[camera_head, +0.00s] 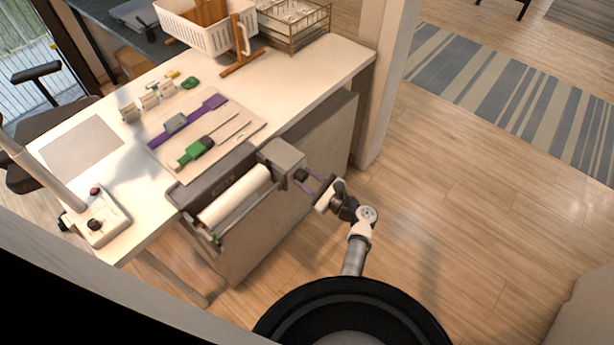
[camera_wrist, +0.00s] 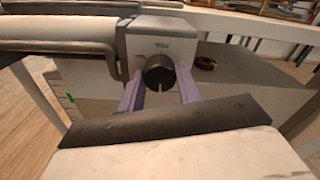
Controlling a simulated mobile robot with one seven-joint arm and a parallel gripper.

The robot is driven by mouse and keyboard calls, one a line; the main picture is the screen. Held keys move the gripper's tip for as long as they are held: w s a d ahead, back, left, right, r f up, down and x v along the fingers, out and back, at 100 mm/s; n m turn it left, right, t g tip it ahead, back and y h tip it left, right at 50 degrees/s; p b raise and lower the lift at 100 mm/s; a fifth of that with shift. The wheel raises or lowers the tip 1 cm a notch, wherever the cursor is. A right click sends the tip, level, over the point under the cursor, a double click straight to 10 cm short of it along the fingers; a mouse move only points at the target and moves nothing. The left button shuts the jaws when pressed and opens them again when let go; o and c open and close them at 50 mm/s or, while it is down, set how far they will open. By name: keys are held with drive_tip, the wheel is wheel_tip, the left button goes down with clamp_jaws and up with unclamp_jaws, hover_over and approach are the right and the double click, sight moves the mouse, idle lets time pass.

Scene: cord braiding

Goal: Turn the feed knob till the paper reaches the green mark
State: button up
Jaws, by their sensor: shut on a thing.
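The feed knob (camera_wrist: 160,73) is a dark round knob with a pale slot, on the end of a grey housing (camera_head: 281,157). My gripper (camera_head: 305,178) is at this housing, its two purple fingers on either side of the knob and shut on it. A small green mark (camera_head: 217,239) shows near the trough's near end. I cannot tell where the paper's edge lies against it.
The desk (camera_head: 330,62) carries a board (camera_head: 240,128) with a green-handled tool (camera_head: 195,152) and a purple strip (camera_head: 160,137). A white basket (camera_head: 205,37) and a wire rack (camera_head: 296,25) stand at the back. A lamp base (camera_head: 100,222) is at left. Floor at right is clear.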

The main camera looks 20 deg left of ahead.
drive_tip(key=shift+f+m, duration=0.1)
drive_tip(key=shift+m, duration=0.5)
drive_tip(key=o, duration=1)
drive_tip(key=shift+d, duration=0.1)
drive_tip(key=b+v, duration=0.3)
drive_tip(key=v, duration=1)
drive_tip(key=shift+s+d, duration=0.15)
drive_tip(key=shift+d, duration=0.15)
